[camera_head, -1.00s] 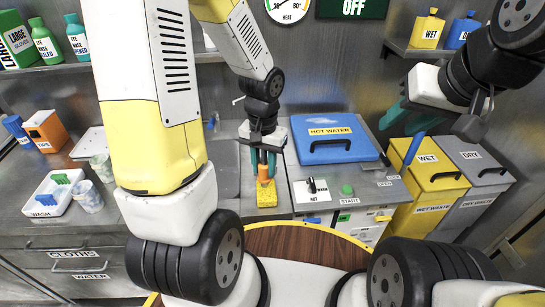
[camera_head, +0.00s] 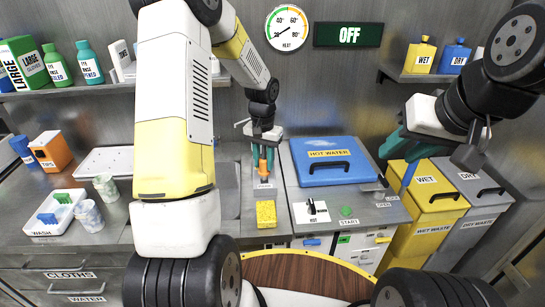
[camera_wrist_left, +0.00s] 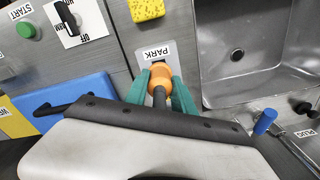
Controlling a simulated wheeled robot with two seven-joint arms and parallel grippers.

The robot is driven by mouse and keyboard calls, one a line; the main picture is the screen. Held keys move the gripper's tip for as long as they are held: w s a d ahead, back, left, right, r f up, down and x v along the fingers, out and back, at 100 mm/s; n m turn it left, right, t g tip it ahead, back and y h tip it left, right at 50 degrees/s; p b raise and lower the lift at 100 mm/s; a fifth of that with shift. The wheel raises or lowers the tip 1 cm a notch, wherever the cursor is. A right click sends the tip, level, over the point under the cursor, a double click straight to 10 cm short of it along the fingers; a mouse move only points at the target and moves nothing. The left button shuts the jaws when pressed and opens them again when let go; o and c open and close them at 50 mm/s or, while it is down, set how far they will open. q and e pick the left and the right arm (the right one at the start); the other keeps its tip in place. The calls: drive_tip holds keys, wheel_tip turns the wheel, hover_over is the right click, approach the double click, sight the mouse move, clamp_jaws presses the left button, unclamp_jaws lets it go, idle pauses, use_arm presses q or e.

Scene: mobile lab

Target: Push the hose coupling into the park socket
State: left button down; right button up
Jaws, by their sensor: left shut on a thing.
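My left gripper (camera_head: 264,158) has its teal fingers shut on the orange hose coupling (camera_head: 264,169). In the left wrist view the fingers (camera_wrist_left: 161,92) stand on either side of the orange coupling (camera_wrist_left: 159,76). The coupling is just beside the PARK label (camera_wrist_left: 157,52), which also shows in the head view (camera_head: 264,186). The park socket itself is hidden behind the coupling, so I cannot tell whether the coupling is in it or above it. My right gripper (camera_head: 405,148) looks open and empty, near the yellow wet waste bin.
A yellow sponge (camera_head: 266,214) lies in front of the PARK label. The blue hot water lid (camera_head: 333,162) and the control panel with a knob (camera_head: 311,207) are to the right. A metal sink (camera_wrist_left: 255,50) is beside the coupling. The yellow bin (camera_head: 427,187) stands further right.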

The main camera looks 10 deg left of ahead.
use_arm(q)
drive_tip(key=shift+f, duration=1.65)
drive_tip(key=shift+f, duration=0.1)
drive_tip(key=c, duration=1.1)
unclamp_jaws()
drive_tip(key=shift+o, duration=0.2)
wheel_tip(320, 180, up, 12)
drive_tip(key=shift+r, duration=0.1)
wheel_tip(320, 180, up, 6)
drive_tip(key=t, duration=0.1)
hover_over(264, 168)
drive_tip(key=s, duration=0.2)
drive_tip(key=s+d+r+t+h, duration=0.1)
drive_tip(key=s+r, duration=0.4)
drive_tip(key=s, duration=0.5)
drive_tip(key=s+d+r+n+t+h, duration=0.1)
drive_tip(key=s+r+t, duration=0.3)
drive_tip(key=s, duration=0.6)
drive_tip(key=shift+s+r+n, duration=0.3)
drive_tip(key=shift+s+r, duration=0.05)
drive_tip(key=shift+r, duration=0.3)
